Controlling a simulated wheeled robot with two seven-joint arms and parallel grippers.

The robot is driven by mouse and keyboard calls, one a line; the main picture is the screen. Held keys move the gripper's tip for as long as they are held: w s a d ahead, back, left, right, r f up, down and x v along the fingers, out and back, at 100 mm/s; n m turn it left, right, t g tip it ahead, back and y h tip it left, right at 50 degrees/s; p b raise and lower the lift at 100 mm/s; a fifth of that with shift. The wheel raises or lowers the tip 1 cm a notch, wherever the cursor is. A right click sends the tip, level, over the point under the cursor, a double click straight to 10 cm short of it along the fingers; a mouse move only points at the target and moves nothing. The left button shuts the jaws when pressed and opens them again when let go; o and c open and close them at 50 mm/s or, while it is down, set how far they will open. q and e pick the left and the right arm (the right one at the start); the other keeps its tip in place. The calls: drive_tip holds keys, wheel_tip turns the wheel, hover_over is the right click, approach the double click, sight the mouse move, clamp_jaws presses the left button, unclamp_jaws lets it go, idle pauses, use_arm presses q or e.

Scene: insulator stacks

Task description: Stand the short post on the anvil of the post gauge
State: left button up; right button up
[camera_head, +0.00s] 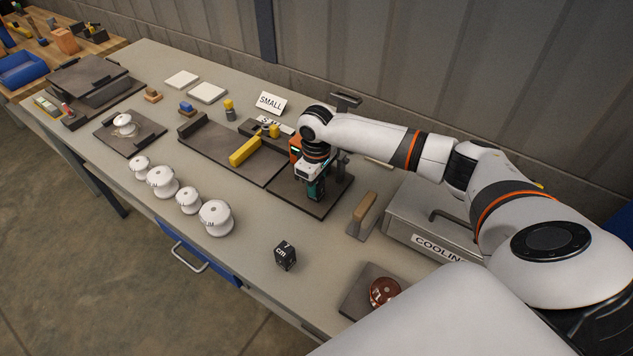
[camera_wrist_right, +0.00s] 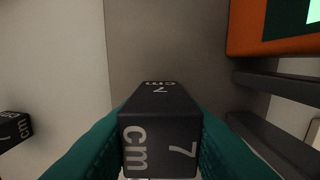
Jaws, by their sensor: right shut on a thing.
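My right gripper (camera_head: 315,192) is over the dark base plate at the post gauge (camera_head: 295,149). In the right wrist view its teal fingers (camera_wrist_right: 160,150) are shut on a black post (camera_wrist_right: 160,142) marked "7 cm" in white. The post's top and one side face show; its lower end is hidden, so I cannot tell whether it touches the anvil. The gauge's orange housing with a green display (camera_wrist_right: 272,28) is at the upper right of that view, beside the post. My left gripper is not in view.
Another black marked block (camera_head: 285,255) stands on the bench nearer the front edge. White insulators (camera_head: 216,218) stand in a row to the left. A wooden-handled tool (camera_head: 362,215), a grey "COOLING" box (camera_head: 430,220) and a brown disc (camera_head: 384,291) are to the right.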

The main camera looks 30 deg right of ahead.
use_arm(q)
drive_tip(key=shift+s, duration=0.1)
use_arm(e)
drive_tip(key=shift+f, duration=0.1)
drive_tip(key=o, duration=0.9)
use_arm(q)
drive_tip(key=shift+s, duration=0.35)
use_arm(e)
drive_tip(key=shift+o, duration=1)
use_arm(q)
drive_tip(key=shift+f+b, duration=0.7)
use_arm(e)
wheel_tip(320, 180, up, 12)
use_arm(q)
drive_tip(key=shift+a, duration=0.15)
